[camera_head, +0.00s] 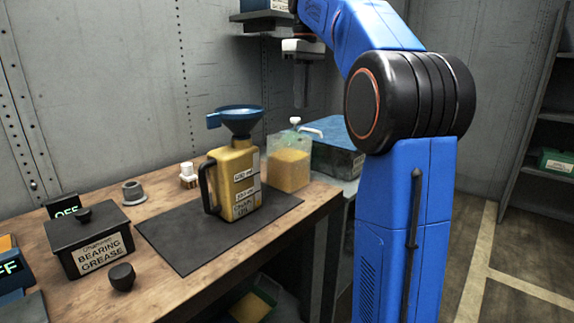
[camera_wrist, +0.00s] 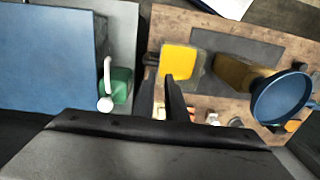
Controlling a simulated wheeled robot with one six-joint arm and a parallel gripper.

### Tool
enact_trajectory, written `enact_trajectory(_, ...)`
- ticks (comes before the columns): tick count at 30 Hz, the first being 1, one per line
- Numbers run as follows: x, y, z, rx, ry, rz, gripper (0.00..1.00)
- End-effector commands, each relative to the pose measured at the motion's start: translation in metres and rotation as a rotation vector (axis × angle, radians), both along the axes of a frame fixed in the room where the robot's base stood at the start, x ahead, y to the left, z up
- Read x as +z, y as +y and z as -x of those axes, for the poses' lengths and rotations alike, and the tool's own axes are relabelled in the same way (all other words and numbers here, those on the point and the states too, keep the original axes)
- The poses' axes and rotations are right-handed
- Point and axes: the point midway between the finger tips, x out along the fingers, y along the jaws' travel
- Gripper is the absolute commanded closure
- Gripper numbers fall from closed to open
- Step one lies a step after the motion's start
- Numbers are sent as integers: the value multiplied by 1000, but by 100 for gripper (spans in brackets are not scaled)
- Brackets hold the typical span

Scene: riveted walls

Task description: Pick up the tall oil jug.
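A yellow jug (camera_head: 234,178) with a black handle stands upright on a dark mat (camera_head: 180,238) on the wooden bench. Its labels seem to include the word oil. A blue funnel (camera_head: 238,120) sits in its top. In the wrist view the jug (camera_wrist: 232,75) is right of my fingers, partly covered by the funnel (camera_wrist: 283,97). My gripper (camera_head: 302,88) hangs high behind the jug, to its right, clear of it. In the wrist view its two dark fingers (camera_wrist: 161,78) are apart with nothing held between them.
A clear container of yellow contents (camera_head: 289,168) stands right of the jug; it shows below my fingers (camera_wrist: 178,60). A blue box (camera_head: 336,150) and a green, white-spouted bottle (camera_wrist: 120,85) are nearby. A black bearing grease tin (camera_head: 90,245) stands left. The mat's front is clear.

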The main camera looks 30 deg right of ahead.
Motion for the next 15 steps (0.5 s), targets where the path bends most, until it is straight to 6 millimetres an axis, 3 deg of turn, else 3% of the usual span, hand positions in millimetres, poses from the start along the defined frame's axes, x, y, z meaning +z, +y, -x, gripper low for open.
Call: enact_trajectory(15, -87, 4, 3, -1, 1, -1, 88)
